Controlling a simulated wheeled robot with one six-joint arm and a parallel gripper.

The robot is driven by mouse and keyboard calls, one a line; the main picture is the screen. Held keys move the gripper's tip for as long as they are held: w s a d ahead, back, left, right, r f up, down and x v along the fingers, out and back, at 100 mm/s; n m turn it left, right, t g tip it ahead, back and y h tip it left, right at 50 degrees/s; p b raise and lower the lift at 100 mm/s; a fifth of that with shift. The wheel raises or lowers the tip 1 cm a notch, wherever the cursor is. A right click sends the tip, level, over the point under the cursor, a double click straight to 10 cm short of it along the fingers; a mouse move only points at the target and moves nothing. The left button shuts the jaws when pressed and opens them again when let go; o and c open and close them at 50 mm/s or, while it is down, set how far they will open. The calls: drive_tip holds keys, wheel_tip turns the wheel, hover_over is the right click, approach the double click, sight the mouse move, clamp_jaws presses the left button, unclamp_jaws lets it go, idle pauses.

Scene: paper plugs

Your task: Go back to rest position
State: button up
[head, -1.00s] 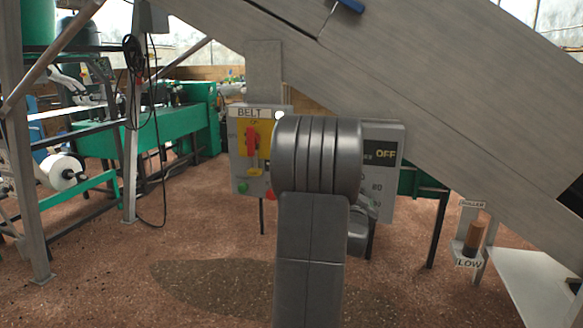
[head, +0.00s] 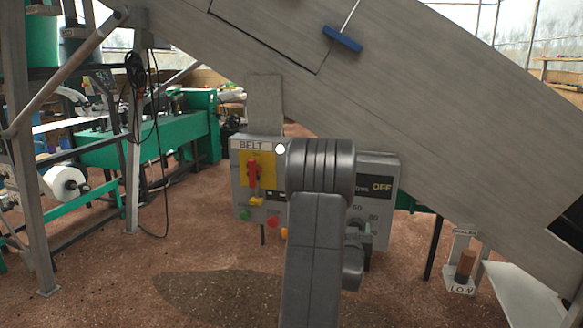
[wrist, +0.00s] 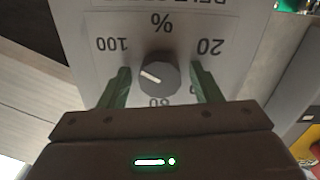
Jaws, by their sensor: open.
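My gripper (wrist: 163,88) is open in the wrist view, with its two green fingers apart. A grey round dial knob (wrist: 158,73) with a white pointer mark shows between the fingers; I cannot tell whether they touch it. The dial is on a white scale plate (wrist: 90,20) with numbers and a % sign, upside down in the wrist view. In the head view my arm hides most of the gripper and the dial, in front of the grey control box (head: 242,200) labelled BELT.
The box has a red switch (head: 253,172) on a yellow plate and a display (head: 381,187) reading OFF. A grey conveyor (head: 430,130) slopes above it. A small roller lever (head: 466,265) marked LOW stands to the right. Green machinery (head: 150,150) stands at the left.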

drive_tip(key=n+p, duration=0.2)
drive_tip(key=p, duration=0.1)
drive_tip(key=shift+r+p, duration=0.15)
drive_tip(key=shift+p, duration=0.2)
drive_tip(key=shift+n+p, duration=0.4)
